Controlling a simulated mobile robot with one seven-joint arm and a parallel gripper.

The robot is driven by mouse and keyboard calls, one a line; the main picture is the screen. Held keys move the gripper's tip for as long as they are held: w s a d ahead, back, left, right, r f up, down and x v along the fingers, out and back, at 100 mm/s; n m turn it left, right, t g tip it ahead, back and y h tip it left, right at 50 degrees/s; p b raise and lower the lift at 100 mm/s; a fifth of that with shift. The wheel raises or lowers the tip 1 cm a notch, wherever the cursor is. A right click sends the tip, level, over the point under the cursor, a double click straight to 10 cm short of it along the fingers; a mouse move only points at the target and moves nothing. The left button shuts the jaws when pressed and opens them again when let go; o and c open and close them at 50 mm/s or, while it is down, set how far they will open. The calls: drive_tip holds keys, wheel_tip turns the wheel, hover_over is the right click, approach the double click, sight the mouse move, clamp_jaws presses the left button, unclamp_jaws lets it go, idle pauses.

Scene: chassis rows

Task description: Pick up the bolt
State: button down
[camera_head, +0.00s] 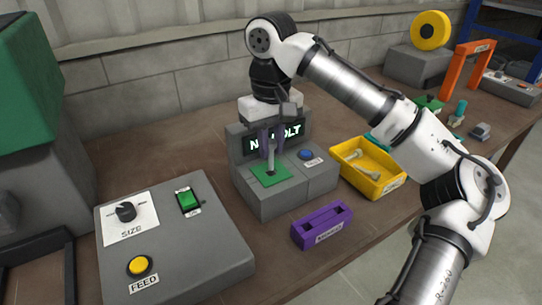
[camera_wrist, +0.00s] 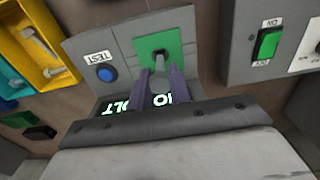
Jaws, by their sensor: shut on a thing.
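The grey bolt (camera_head: 271,157) is upright over the green pad (camera_head: 258,178) of the grey tester (camera_head: 276,202). Its lower end is at or just above the dark hole in the pad; I cannot tell if it touches. My gripper (camera_head: 271,150) points down and its two purple-grey fingers are shut on the bolt's upper part. In the wrist view the bolt (camera_wrist: 159,58) shows between the fingertips, over the green pad (camera_wrist: 150,42). The fingers hide part of the tester's lit screen, where "N" and "OLT" show.
A yellow bin (camera_head: 345,180) with bolts stands right of the tester. A purple two-slot holder (camera_head: 322,226) is in front. A grey control box (camera_head: 170,245) with knob, green switch and yellow FEED button is at left. A blue TEST button (camera_head: 306,154) is beside the pad.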

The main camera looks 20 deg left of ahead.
sight(272, 141)
wheel_tip(272, 141, up, 16)
drive_tip(key=p, duration=0.2)
drive_tip(key=shift+f, duration=0.2)
drive_tip(key=shift+r+p, duration=0.1)
drive_tip(key=shift+p, duration=0.55)
drive_tip(key=shift+w, duration=0.1)
